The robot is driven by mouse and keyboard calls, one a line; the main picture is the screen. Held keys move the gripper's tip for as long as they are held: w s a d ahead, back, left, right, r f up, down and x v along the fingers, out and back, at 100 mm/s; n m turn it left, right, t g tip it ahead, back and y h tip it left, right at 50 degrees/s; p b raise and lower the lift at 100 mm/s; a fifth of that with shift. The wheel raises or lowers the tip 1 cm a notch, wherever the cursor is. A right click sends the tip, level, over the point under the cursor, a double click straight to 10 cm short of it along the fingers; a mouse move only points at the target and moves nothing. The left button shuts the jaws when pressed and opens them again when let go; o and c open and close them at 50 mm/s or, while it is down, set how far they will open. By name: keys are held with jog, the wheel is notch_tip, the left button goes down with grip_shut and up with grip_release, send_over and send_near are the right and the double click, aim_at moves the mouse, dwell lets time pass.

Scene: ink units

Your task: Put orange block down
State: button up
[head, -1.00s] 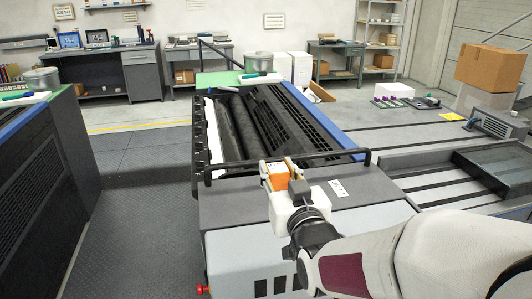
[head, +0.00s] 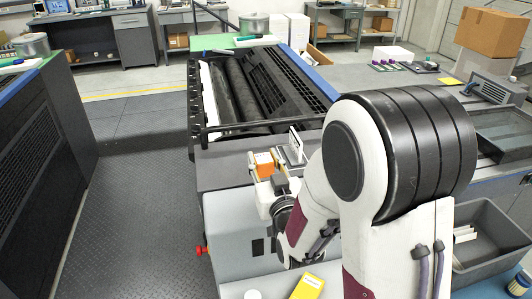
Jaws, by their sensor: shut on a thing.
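The orange block (head: 264,164) is held in my gripper (head: 264,160), whose fingers show on both sides of it. The gripper is shut on the block over the near grey top of the ink unit (head: 222,171), just in front of the black rail. I cannot tell whether the block touches the surface. My wrist and arm cover the right part of that top.
A black rail (head: 222,128) crosses the unit behind the block, with dark rollers (head: 232,95) beyond. A white-faced upright item (head: 297,145) stands right of the gripper. A grey bin (head: 483,222) and a yellow item (head: 308,287) lie nearer me.

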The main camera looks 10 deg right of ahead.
aim_at(264, 176)
jog(key=shift+w+f, duration=0.35)
jog(key=shift+f, duration=0.35)
jog(key=shift+w+f, duration=0.25)
jog(key=shift+w+r, duration=0.15)
jog(key=shift+r, duration=0.2)
jog(key=shift+d+r, duration=0.15)
jog(key=shift+r, duration=1.35)
jog(key=shift+f, duration=0.2)
jog(key=shift+f, duration=3.2)
jog(key=shift+f, duration=0.6)
jog(key=o, duration=1.2)
jog(key=shift+c, duration=0.2)
